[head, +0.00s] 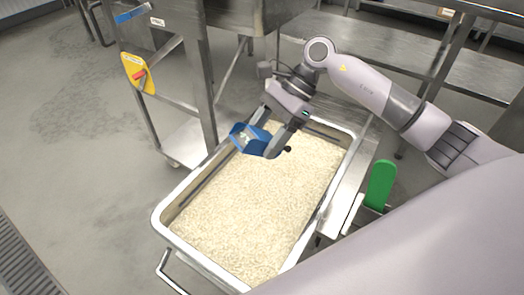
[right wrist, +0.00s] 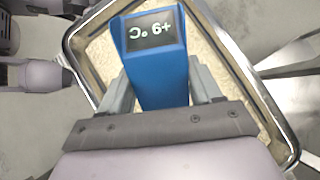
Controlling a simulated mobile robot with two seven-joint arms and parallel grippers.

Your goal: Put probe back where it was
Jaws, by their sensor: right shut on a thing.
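The probe (head: 245,134) is a blue box-shaped device. In the right wrist view the probe (right wrist: 158,75) has a dark display with a temperature reading that appears upside down. My right gripper (head: 268,140) is shut on the probe and holds it over the far part of the rice. In the right wrist view the fingers of my right gripper (right wrist: 160,90) press on both sides of the blue body. The probe's lower end is hidden, so I cannot tell whether it touches the rice. My left gripper is not in view.
A deep metal tub (head: 160,222) full of white rice (head: 250,205) stands below the probe. A green handle-like piece (head: 381,183) stands right of the tub. A metal frame on the left carries a yellow and red part (head: 138,73) and a blue strip (head: 132,14). Floor at left is clear.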

